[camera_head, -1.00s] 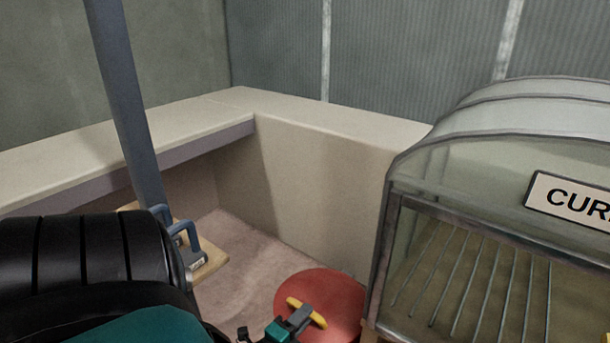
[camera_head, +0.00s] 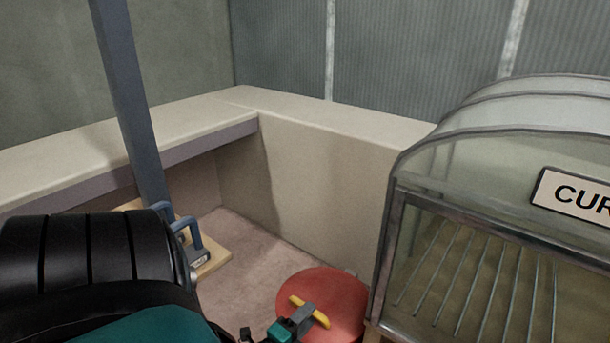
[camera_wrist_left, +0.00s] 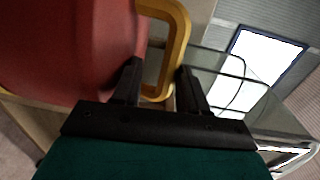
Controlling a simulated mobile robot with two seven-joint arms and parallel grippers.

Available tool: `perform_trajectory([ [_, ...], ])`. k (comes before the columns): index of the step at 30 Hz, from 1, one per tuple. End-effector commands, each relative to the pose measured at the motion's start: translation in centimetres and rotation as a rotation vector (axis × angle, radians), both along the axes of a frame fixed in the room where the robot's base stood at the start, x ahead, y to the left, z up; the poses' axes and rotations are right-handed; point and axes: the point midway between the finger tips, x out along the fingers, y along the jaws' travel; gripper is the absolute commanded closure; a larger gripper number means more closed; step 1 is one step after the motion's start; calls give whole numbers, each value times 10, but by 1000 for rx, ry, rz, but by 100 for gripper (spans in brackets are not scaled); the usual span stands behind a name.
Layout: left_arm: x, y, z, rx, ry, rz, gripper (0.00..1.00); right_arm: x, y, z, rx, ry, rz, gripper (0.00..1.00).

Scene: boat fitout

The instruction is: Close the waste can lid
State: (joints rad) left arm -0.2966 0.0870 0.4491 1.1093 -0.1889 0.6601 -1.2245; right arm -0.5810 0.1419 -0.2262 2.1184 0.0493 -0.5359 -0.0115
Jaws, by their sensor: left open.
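The waste can's round red lid (camera_head: 345,292) shows at the lower middle of the head view, with a yellow handle (camera_head: 322,319) on it. My left gripper (camera_head: 298,318) is at the handle, open. In the left wrist view the red lid (camera_wrist_left: 60,45) fills the upper left. The yellow handle (camera_wrist_left: 179,35) is a loop, and part of it lies between the open fingers of my left gripper (camera_wrist_left: 159,66). I cannot tell whether the fingers touch it. The can's body is mostly hidden. My right gripper is not in view.
A glass-fronted cabinet (camera_head: 410,215) with a sign (camera_head: 575,193) stands close to the right of the lid. A pale bench (camera_head: 330,130) runs along the walls behind. A blue-grey post (camera_head: 128,110) rises at left. Bare floor (camera_head: 245,250) lies left of the lid.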

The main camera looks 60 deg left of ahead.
Motion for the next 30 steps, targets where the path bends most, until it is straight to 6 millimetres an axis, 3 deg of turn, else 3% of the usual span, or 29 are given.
perform_trajectory([
  [5, -17, -5, -1, -4, 9, 2, 53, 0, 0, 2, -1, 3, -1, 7],
  [18, -101, -32, 8, -1, 4, 1, 53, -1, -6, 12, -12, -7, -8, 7],
  [24, -120, -38, 9, 1, 1, 0, 53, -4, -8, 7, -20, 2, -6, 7],
  [30, -123, -39, 9, 1, 0, 0, 53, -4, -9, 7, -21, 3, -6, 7],
])
